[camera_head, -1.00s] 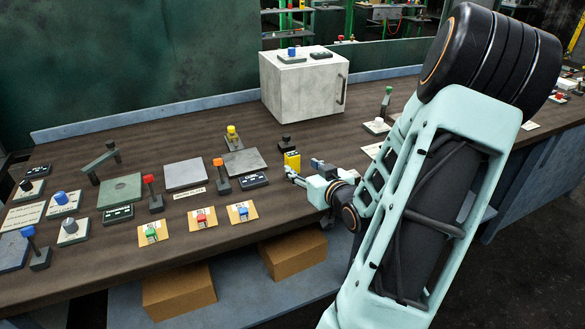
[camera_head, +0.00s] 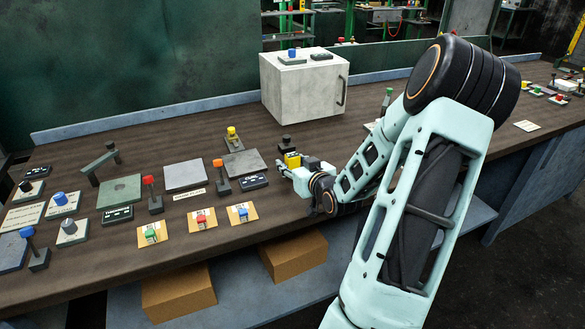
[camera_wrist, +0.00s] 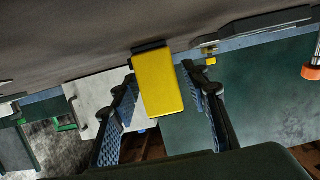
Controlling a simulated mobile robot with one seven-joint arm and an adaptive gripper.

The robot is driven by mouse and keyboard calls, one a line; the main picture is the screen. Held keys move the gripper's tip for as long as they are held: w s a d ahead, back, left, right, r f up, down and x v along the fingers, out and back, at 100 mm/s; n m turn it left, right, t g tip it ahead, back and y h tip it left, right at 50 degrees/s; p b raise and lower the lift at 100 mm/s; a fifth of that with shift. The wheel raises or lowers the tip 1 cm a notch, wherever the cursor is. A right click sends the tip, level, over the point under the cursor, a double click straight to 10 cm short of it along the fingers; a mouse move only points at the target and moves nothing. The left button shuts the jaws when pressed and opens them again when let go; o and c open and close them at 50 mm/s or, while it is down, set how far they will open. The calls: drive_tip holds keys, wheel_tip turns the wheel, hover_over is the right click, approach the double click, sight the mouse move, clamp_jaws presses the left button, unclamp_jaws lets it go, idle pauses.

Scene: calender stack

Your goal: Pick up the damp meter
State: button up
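A yellow block-shaped thing, which I take to be the damp meter (camera_head: 293,159), is on the workbench in the head view, beside a dark knob-topped piece. My gripper (camera_head: 281,169) is low over the bench, right at the meter. In the wrist view my gripper (camera_wrist: 162,105) is open, with one finger on each side of the meter and a visible gap to both. Its far side is hidden.
The workbench (camera_head: 130,256) holds several coloured knobs, levers and plates left of my gripper. A black labelled block (camera_head: 254,181) lies close by on the left. A grey cabinet (camera_head: 305,90) stands behind.

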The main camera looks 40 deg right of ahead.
drive_tip(key=c, duration=1)
clamp_jaws()
drive_tip(key=shift+r, duration=0.1)
drive_tip(key=shift+r+p, duration=0.75)
drive_tip(key=shift+r, duration=0.15)
drive_tip(key=s+a+r+p, duration=0.3)
drive_tip(key=s+r+p, duration=0.8)
drive_tip(key=s+p, duration=0.1)
drive_tip(key=shift+a+p, duration=0.15)
drive_tip(key=shift+p, duration=0.45)
drive_tip(key=p, duration=0.2)
drive_tip(key=s+p, duration=0.1)
drive_tip(key=p, duration=0.1)
drive_tip(key=shift+s+a+r, duration=0.1)
drive_tip(key=shift+a+r, duration=0.05)
drive_tip(key=shift+a, duration=0.1)
